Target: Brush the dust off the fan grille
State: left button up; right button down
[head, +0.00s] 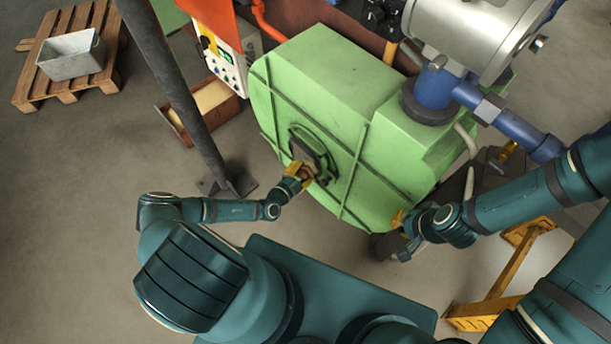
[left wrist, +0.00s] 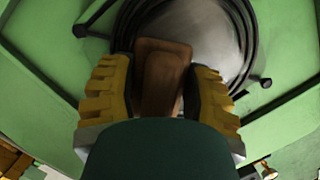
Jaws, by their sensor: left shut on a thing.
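The fan grille (head: 322,148) is a dark round fitting on the front face of the green machine housing (head: 335,75). In the left wrist view the grille (left wrist: 222,48) shows dark curved rings around a grey middle. My left gripper (head: 299,175) is shut on a brown, wooden-looking brush (left wrist: 160,62) and holds it in front of the grille. Its bristles are hidden, and I cannot tell whether it touches the grille. My right gripper (head: 399,219) is by the housing's lower right edge; its finger opening is too small to read.
A dark post (head: 180,95) stands on the floor left of the housing. Blue pipes (head: 510,125) and a silver cylinder (head: 480,30) are above right. A pallet (head: 35,75) with a grey bin (head: 70,57) lies far left. A yellow stand (head: 500,285) is at lower right.

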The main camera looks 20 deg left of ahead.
aim_at(298, 155)
pick_arm(q)
jog(key=shift+w+a+f+b, duration=0.1)
jog(key=shift+w+a+b, duration=0.25)
jog(key=shift+a, duration=0.3)
jog(key=shift+w+a+r+b, duration=0.1)
jog(key=shift+w+a+b, duration=0.2)
jog(key=shift+a, duration=0.3)
jog(key=shift+w+a+f+b, duration=0.1)
jog(key=shift+w+a+b, duration=0.25)
jog(key=shift+a, duration=0.3)
jog(key=shift+w+a+b, duration=0.25)
jog(key=shift+a+b, duration=0.2)
jog(key=shift+a, duration=0.25)
